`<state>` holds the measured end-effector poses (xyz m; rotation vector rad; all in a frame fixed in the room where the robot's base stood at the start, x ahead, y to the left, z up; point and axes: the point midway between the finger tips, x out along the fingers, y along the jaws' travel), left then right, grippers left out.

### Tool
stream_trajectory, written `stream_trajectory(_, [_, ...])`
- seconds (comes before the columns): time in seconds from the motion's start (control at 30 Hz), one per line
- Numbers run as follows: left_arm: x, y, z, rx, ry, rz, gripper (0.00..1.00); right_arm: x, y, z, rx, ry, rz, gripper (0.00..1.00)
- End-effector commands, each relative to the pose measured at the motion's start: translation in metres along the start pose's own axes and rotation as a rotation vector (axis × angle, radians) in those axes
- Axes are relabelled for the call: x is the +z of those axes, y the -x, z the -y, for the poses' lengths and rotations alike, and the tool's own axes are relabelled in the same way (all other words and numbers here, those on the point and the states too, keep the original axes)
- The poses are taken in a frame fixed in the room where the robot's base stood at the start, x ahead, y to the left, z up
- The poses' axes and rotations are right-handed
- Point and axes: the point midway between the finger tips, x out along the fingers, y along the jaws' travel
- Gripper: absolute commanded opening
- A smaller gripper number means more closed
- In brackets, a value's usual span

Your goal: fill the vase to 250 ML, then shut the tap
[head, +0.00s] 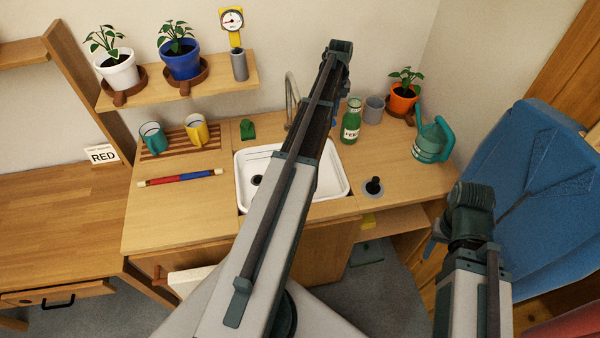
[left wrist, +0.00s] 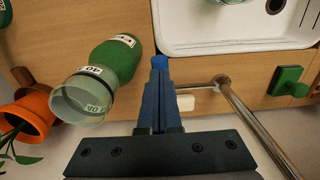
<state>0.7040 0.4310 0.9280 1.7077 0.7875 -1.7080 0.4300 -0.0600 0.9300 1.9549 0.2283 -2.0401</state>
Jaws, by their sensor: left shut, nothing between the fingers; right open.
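The chrome tap (head: 290,100) rises behind the white sink (head: 244,180), partly hidden by my left arm. In the left wrist view its tube (left wrist: 245,118) has a side bar reaching toward my left gripper (left wrist: 159,70). That gripper is shut and empty, with a bright blue tip at its fingertips; I cannot tell whether they touch. My right gripper (head: 432,246) is open, low at the right.
A green labelled bottle (head: 351,122) stands beside the clear vessel. An orange plant pot (head: 404,98) and a green watering can (head: 431,145) are further right. Two mugs stand left of the sink.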

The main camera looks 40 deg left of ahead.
Motion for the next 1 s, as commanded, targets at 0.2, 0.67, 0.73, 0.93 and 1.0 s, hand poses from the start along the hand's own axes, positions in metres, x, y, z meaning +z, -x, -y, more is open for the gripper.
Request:
stream_trajectory(0.2, [0.000, -0.003, 0.000, 0.000, 0.000, 0.000, 0.00, 0.000, -0.003, 0.000, 0.000, 0.000, 0.000, 0.50])
stream_trajectory(0.67, [0.000, -0.012, 0.000, 0.000, 0.000, 0.000, 0.00, -0.001, -0.012, 0.001, 0.000, 0.000, 0.000, 0.50])
stream_trajectory(0.73, [0.000, -0.013, 0.000, 0.000, 0.000, 0.000, 0.00, -0.001, -0.013, 0.001, 0.000, 0.000, 0.000, 0.50])
stream_trajectory(0.93, [0.000, -0.017, 0.000, 0.000, 0.000, 0.000, 0.00, -0.001, -0.017, 0.002, 0.000, 0.000, 0.000, 0.50])
stream_trajectory(1.0, [0.000, -0.018, 0.000, 0.000, 0.000, 0.000, 0.00, -0.001, -0.018, 0.002, 0.000, 0.000, 0.000, 0.50])
